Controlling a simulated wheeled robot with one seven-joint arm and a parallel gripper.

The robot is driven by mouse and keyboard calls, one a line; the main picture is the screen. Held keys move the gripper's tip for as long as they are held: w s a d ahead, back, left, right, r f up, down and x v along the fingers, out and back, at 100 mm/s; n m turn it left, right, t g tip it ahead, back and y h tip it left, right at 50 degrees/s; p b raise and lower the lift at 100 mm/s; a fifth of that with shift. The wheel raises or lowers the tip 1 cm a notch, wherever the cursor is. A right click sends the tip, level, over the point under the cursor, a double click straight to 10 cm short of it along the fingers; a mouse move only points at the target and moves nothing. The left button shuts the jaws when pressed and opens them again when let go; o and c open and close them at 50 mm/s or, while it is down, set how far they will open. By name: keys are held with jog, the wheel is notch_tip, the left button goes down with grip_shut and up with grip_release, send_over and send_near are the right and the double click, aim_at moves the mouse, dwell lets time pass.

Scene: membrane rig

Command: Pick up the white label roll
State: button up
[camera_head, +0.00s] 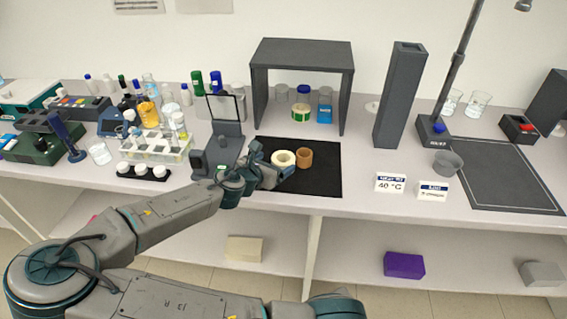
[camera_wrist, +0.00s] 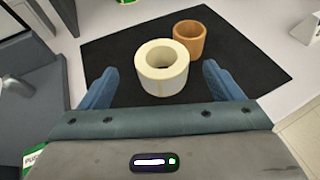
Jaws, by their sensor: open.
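My gripper (camera_head: 283,174) is just in front of the roll in the head view. In the wrist view my gripper (camera_wrist: 160,86) has its two blue fingers spread wide, with nothing held. A brown ring-shaped roll (camera_head: 305,158) stands right beside the white one, behind and to its right in the wrist view (camera_wrist: 189,39).
A dark grey arch (camera_head: 302,48) stands behind the mat, with a green-labelled roll (camera_head: 300,113) and bottles under it. A grey stand (camera_head: 220,145) is left of the mat. Two label cards (camera_head: 390,183) stand to the right. The mat's right side is clear.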

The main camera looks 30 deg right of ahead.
aim_at(287, 158)
jog(key=shift+f+p+x, duration=0.2)
jog(key=shift+x, duration=1.2)
jog(key=shift+f+p+x, duration=0.2)
jog(key=shift+x, duration=1.2)
jog(key=shift+s+a, duration=0.1)
jog(key=shift+s, duration=0.05)
jog(key=c, duration=1)
jog(key=shift+r, duration=0.1)
